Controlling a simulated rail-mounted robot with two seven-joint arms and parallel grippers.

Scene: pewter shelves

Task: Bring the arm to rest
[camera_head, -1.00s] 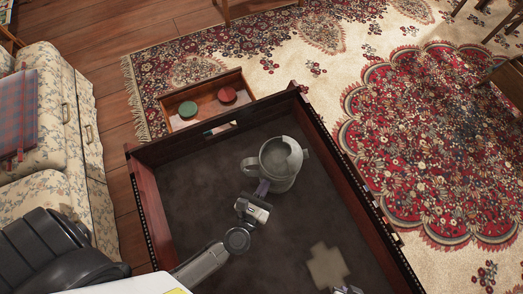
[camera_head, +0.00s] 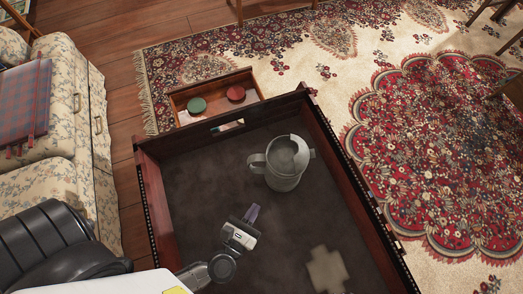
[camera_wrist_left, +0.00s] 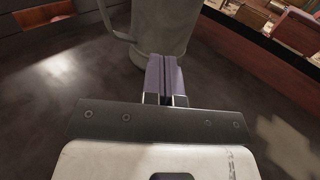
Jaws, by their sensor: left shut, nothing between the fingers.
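My left gripper (camera_head: 252,213) is over the dark inside of a wooden tray-like table with raised walls. Its purple fingers are shut with nothing between them; they also show in the left wrist view (camera_wrist_left: 164,76). A grey pewter tankard (camera_head: 284,163) with a handle stands upright beyond the fingertips, apart from them in the head view. In the left wrist view the tankard (camera_wrist_left: 165,25) rises just past the fingers, its top cut off. My right gripper is not in view.
The tray's dark wooden wall (camera_head: 155,205) surrounds the tankard. An open drawer (camera_head: 215,92) beyond it holds a green disc (camera_head: 196,105) and a red disc (camera_head: 236,93). A floral sofa (camera_head: 75,130) stands left; a patterned rug (camera_head: 430,140) lies right.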

